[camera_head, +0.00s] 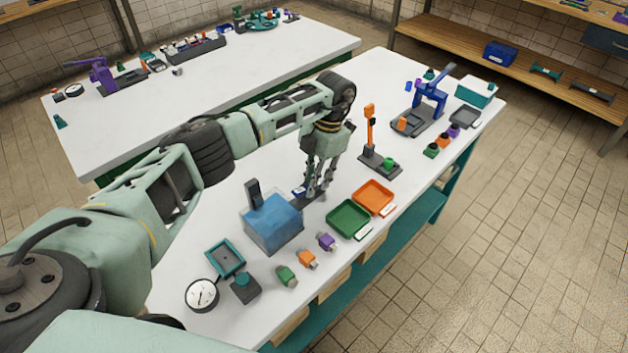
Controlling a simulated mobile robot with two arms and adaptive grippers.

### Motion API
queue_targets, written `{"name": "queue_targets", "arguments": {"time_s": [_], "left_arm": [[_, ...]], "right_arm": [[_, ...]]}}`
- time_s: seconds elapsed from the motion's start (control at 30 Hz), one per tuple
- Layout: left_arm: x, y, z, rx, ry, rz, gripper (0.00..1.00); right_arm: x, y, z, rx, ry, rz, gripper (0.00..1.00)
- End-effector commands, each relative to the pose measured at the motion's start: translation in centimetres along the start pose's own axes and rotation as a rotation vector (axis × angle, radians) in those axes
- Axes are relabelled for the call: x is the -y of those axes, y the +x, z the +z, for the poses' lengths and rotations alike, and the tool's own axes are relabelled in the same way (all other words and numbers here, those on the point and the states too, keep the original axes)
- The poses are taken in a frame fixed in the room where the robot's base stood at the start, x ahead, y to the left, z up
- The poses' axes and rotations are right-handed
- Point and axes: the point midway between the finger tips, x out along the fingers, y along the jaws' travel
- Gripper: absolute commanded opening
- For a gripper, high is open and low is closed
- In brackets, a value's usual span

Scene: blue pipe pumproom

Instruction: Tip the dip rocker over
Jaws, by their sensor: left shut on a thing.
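A blue see-through tank (270,222) stands on the near white workbench, with a dark upright post (253,193) at its back left. A small dark blue piece with a pale label (299,193) shows just behind and right of the tank, and I take it to be part of the dip rocker. My left gripper (316,193) points down beside this piece, right of the tank. Its fingers are close together, shut on a small part that they mostly hide. Whether the rocker is tilted cannot be told. My right gripper is not in view.
A green tray (348,221) and an orange tray (374,196) lie right of the gripper. Purple, orange and green blocks (307,260) line the front edge. A round gauge (202,294) stands near left. An orange post stand (371,137) is behind the trays.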

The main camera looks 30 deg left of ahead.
Motion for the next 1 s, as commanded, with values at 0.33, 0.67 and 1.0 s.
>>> {"name": "queue_targets", "arguments": {"time_s": [0.33, 0.67, 1.0], "left_arm": [[0.0, 0.0, 0.0, 0.000, 0.000, 0.001, 0.35], [0.0, -0.1, 0.0, 0.000, 0.000, 0.001, 0.38], [-0.1, -5.3, 0.1, 0.005, 0.000, 0.003, 0.38]], "right_arm": [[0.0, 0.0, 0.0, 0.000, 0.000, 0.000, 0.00], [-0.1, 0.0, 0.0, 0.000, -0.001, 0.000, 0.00], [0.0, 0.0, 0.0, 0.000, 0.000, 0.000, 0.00]]}}
